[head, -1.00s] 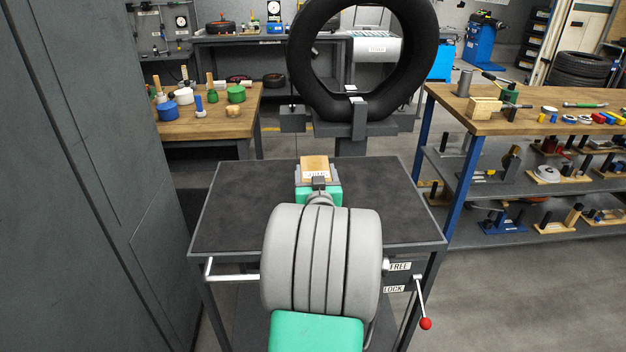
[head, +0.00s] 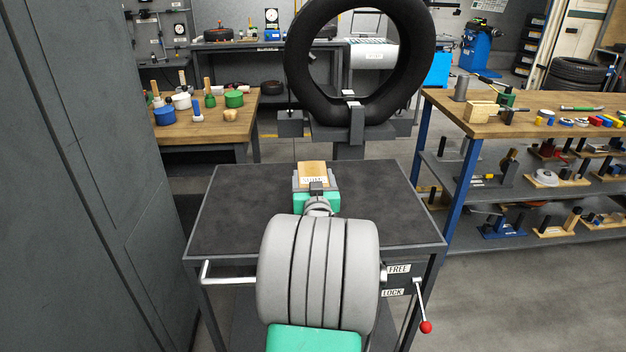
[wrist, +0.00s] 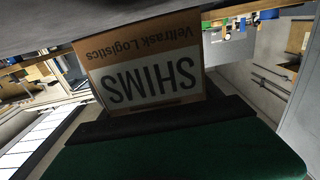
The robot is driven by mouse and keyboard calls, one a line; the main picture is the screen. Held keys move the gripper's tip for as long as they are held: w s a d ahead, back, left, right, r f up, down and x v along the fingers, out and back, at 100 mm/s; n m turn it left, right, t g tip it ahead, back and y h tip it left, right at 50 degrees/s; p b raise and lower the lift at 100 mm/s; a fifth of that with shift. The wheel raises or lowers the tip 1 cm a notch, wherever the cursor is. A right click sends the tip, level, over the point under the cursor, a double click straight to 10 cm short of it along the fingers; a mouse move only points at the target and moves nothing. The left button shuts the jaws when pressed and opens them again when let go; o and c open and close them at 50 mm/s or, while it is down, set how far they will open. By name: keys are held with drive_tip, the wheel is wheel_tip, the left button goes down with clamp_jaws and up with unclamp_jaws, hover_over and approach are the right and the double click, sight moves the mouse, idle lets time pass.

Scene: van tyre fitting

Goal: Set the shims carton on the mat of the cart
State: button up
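The shims carton (head: 313,170) is a small tan box with a white label. My gripper (head: 317,186), with a green body and grey fingers, is shut on it. In the wrist view the carton (wrist: 150,65) fills the middle, its SHIMS label upside down. The cart (head: 222,258) stands in front of me with a dark mat (head: 385,205) on top. The carton appears over the mat's back middle part; my arm hides part of the mat. I cannot tell whether the carton touches the mat.
The mat is bare on both sides of my arm. A large tyre (head: 297,80) stands upright behind the cart. A wooden bench (head: 235,108) is at left, another (head: 540,128) at right, both with tools. A grey cabinet (head: 90,180) stands close at left. A red-knobbed lever (head: 425,327) sticks out at the cart's front right.

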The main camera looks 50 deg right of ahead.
drive_tip(key=o, duration=0.4)
drive_tip(key=shift+f, duration=0.6)
drive_tip(key=shift+o, duration=0.2)
drive_tip(key=shift+r+p, duration=0.25)
drive_tip(key=shift+p, duration=0.15)
drive_tip(key=shift+r+p, duration=0.5)
drive_tip(key=shift+p, duration=0.2)
drive_tip(key=b+v, duration=0.1)
drive_tip(key=v, duration=1.1)
drive_tip(key=shift+r, duration=0.25)
